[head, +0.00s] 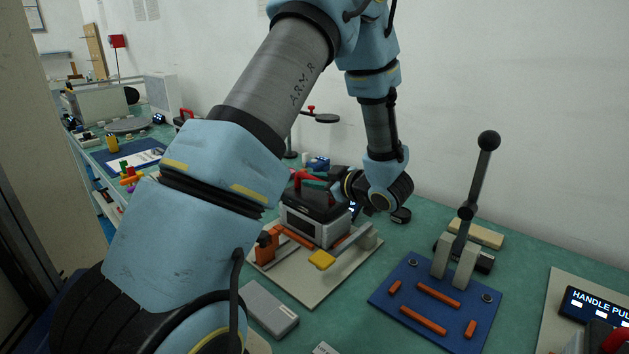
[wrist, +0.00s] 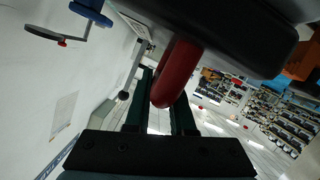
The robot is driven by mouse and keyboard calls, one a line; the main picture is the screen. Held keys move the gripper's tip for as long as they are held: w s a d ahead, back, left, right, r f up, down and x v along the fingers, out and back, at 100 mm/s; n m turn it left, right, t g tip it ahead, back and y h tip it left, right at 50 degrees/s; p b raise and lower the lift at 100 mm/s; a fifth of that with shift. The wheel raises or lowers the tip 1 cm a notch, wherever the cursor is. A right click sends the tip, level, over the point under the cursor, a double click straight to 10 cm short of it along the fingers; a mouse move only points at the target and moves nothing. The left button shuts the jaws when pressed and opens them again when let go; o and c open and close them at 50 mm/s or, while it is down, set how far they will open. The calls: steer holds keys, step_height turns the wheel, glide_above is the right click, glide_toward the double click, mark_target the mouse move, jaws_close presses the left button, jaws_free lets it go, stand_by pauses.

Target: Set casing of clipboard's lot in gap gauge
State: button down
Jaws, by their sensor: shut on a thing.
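The casing (head: 315,222) is a grey box with a dark top and a red handle (head: 308,177). In the head view it is at the beige fixture (head: 312,294), probably the gap gauge, between an orange block (head: 267,246) and a yellow-tipped lever (head: 322,260). Whether it rests fully on the plate is hard to tell. My gripper (head: 318,184) is at the casing's top, shut on the red handle. In the wrist view the handle (wrist: 176,75) lies between my two dark fingers (wrist: 162,88). A clipboard with white paper (head: 143,158) lies on the far left bench.
A blue plate (head: 390,310) with orange bars and a tall black-knobbed lever (head: 478,175) stands to the right. A grey flat box (head: 270,307) lies in front of the fixture. A display panel (head: 597,306) is at the far right. Bare green bench shows between the two fixtures.

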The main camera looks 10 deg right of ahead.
stand_by(0.3)
steer(key=c, duration=0.7)
jaws_free()
steer(key=shift+f, duration=0.15)
steer(key=shift+s, duration=0.1)
